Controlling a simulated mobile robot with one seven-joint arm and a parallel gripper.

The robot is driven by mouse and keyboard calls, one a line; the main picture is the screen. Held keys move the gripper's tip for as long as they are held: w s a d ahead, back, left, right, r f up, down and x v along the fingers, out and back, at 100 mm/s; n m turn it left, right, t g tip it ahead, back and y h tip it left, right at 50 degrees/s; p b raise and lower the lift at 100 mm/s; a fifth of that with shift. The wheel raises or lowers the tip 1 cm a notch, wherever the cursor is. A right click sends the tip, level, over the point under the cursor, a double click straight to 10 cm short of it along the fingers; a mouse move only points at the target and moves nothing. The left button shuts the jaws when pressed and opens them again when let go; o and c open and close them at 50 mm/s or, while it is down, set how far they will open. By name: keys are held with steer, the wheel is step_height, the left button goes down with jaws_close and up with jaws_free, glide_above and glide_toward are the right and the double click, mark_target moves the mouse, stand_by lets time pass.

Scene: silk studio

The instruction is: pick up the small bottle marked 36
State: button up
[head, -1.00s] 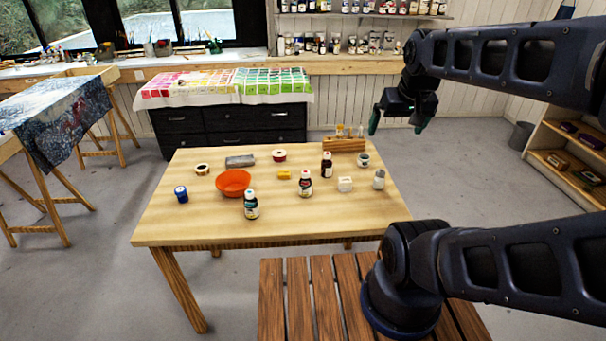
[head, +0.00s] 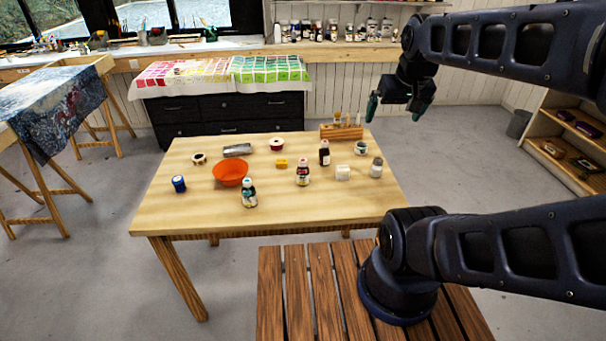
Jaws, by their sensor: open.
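Three small dark bottles with pale labels stand upright on the wooden table (head: 190,215). One bottle (head: 249,194) has a teal-marked label and stands near the front edge. Another bottle (head: 303,173) with a red-marked label stands at the middle. A third bottle (head: 324,153) stands further back. The numbers are too small to read, so I cannot tell which one is marked 36. My gripper (head: 395,110) is open and empty, in the air beyond the table's back right corner, apart from every bottle.
An orange bowl (head: 230,174), a blue jar (head: 179,184), a yellow block (head: 282,163), a white block (head: 343,173), a grey-lidded jar (head: 376,168) and a wooden rack (head: 342,132) are on the table. A slatted wooden surface (head: 300,295) lies in front. The table's front left is clear.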

steer(key=c, duration=0.6)
steer(key=shift+w, duration=0.1)
steer(key=shift+c, duration=0.2)
steer(key=m+g, duration=0.5)
steer(key=m, duration=1.3)
glide_above(303, 160)
steer(key=f, duration=1.5)
steer(key=d+f, duration=0.1)
steer(key=f, duration=0.6)
steer(key=shift+f, duration=0.2)
steer(key=shift+a+f, duration=0.2)
steer(key=shift+f, duration=0.4)
step_height(303, 160, down, 5)
steer(key=shift+r, duration=0.15)
steer(key=shift+a+f, duration=0.15)
steer(key=shift+f, duration=1.2)
steer(key=shift+a+f, duration=0.1)
steer(key=shift+f, duration=1.2)
